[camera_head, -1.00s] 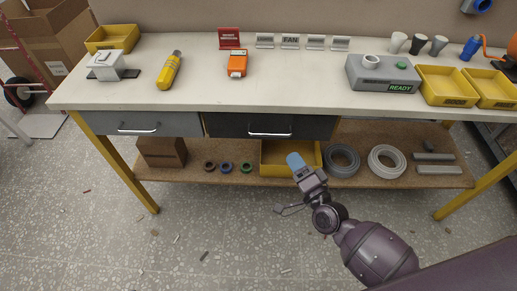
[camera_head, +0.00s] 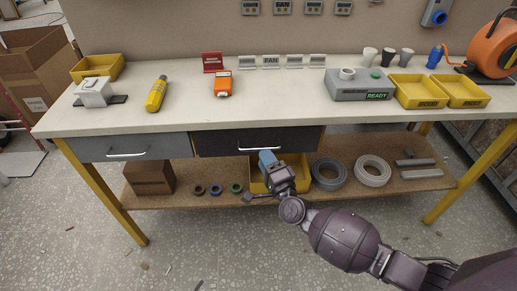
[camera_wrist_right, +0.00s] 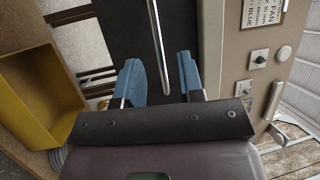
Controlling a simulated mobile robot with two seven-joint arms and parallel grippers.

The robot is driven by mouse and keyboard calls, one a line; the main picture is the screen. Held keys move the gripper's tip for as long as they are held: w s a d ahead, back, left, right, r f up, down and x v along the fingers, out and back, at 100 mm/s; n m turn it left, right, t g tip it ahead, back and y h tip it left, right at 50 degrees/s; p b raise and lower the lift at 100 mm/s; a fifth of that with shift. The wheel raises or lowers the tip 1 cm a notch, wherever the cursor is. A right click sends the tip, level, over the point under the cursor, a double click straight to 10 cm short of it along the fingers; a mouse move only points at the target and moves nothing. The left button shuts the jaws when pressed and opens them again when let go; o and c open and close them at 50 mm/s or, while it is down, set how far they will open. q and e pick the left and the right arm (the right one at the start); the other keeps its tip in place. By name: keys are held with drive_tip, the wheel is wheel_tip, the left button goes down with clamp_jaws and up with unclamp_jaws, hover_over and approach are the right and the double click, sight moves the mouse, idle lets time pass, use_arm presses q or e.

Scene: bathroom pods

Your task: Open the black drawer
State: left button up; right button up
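The black drawer (camera_head: 222,144) hangs under the workbench top, right of a grey drawer, and looks shut. Its silver bar handle (camera_head: 255,150) runs across the front. My right gripper (camera_head: 266,157) is just below and in front of the handle's right part. In the right wrist view, the blue fingers of the right gripper (camera_wrist_right: 160,75) are open and apart. The handle (camera_wrist_right: 157,40) reaches into the gap between them, with space on both sides; the black drawer front (camera_wrist_right: 125,35) is behind. I cannot tell whether the handle touches. My left gripper is not in view.
The grey drawer (camera_head: 125,147) is to the left. A yellow bin (camera_head: 300,165) on the lower shelf (camera_head: 215,202) is partly behind my right gripper. The bench top (camera_head: 290,110) holds several tools, signs and bins above. The floor in front is mostly clear.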

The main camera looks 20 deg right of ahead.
sight(259, 149)
drive_tip(key=shift+x, duration=2.3)
drive_tip(key=shift+c, duration=0.3)
clamp_jaws()
